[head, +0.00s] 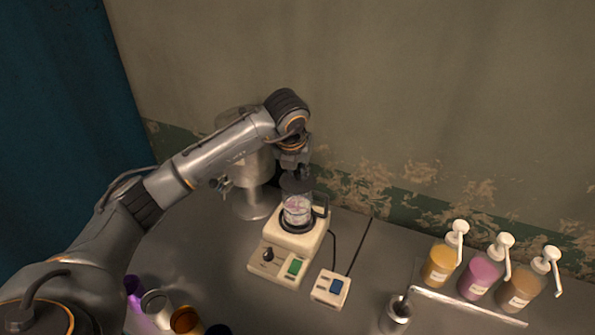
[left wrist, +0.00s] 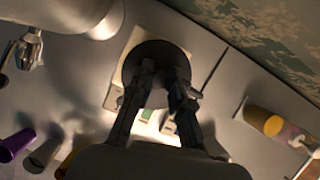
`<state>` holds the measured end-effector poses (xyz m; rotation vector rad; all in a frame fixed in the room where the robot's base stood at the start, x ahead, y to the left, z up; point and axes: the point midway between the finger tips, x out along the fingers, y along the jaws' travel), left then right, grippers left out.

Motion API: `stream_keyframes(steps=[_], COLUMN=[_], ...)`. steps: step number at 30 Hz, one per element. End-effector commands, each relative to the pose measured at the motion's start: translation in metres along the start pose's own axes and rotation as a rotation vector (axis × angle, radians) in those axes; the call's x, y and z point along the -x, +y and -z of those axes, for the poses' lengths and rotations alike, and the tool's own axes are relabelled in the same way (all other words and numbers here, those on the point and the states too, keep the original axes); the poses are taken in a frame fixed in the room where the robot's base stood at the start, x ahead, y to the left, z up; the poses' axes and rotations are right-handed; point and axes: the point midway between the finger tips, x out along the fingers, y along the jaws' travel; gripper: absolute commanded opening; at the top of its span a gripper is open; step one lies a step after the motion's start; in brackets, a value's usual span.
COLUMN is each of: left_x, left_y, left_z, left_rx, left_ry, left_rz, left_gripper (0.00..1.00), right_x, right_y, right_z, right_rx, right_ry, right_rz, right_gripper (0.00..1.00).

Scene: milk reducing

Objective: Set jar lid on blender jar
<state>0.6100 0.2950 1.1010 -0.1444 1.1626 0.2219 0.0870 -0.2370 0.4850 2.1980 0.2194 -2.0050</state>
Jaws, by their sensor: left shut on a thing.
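My left gripper (head: 295,171) points down over the blender and is shut on the dark round jar lid (head: 297,184). In the left wrist view, the lid (left wrist: 146,54) is a dark disc between and beyond the fingers (left wrist: 164,75) and hides the jar. My right gripper is not in view.
A metal dispenser (head: 254,204) stands close behind left of the blender. A small switch box (head: 326,293) sits at its front right, with cables behind. Pump bottles (head: 482,278) stand at right, a metal cup (head: 396,317) at the front.

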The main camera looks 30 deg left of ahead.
Motion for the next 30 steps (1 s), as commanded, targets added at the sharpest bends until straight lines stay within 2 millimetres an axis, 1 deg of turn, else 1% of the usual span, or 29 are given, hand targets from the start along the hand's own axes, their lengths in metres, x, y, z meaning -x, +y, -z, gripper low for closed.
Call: stream_keyframes(steps=[4,5,6,8,9,15,17,18,19,30], left_x=[0.0004,0.0004,0.0004,0.0003,0.0003,0.0002,0.0001,0.0001,0.0001,0.0021], left_y=[0.0,0.0,0.0,0.0,0.0,-0.0001,0.0,-0.0001,-0.0001,-0.0002], left_z=[-0.0001,-0.0001,-0.0001,-0.0001,-0.0001,0.0,0.0001,0.0001,0.0001,-0.0009], left_rx=[0.0,0.0,0.0,0.0,0.0,0.0,0.0,0.0,0.0,0.0], left_ry=[0.0,0.0,0.0,0.0,0.0,0.0,0.0,0.0,0.0,0.0], left_rz=[0.0,0.0,0.0,0.0,0.0,0.0,0.0,0.0,0.0,0.0], left_gripper=[0.0,0.22,0.31,0.43,0.45,0.45,0.57,0.65,0.68,0.68], right_x=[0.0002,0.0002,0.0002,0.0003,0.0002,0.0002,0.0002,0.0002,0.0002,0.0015], right_y=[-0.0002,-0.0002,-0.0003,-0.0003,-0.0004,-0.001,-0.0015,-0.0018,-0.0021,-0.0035], right_z=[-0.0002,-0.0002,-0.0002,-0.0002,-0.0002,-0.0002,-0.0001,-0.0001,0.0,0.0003], right_rx=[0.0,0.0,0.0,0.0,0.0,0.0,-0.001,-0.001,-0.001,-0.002], right_ry=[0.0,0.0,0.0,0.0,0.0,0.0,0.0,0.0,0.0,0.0], right_rz=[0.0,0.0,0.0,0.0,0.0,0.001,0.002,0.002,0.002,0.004], right_gripper=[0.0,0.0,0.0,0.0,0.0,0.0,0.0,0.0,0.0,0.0])
